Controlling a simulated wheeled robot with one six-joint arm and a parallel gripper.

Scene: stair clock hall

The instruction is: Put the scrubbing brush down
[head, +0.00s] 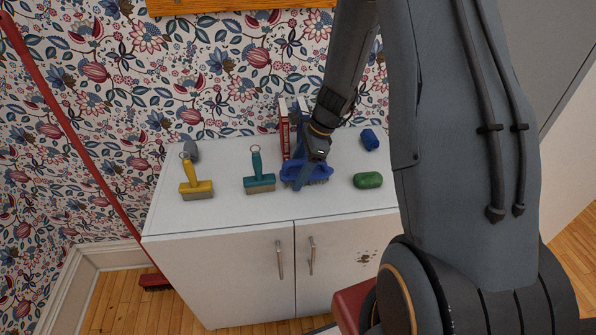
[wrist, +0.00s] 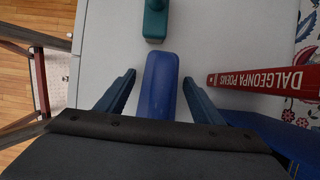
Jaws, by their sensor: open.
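The blue scrubbing brush (head: 318,172) is on the white cabinet top (head: 225,212), bristles down, and appears to rest on it. My gripper (head: 304,174) is above and around it, pointing down. In the wrist view the brush's blue back (wrist: 160,88) lies between the two fingers of my gripper (wrist: 160,92), with a visible gap on each side. The fingers are open. The gripper hides part of the brush in the head view.
A red book (head: 284,130) is behind. The cabinet's front strip is clear.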

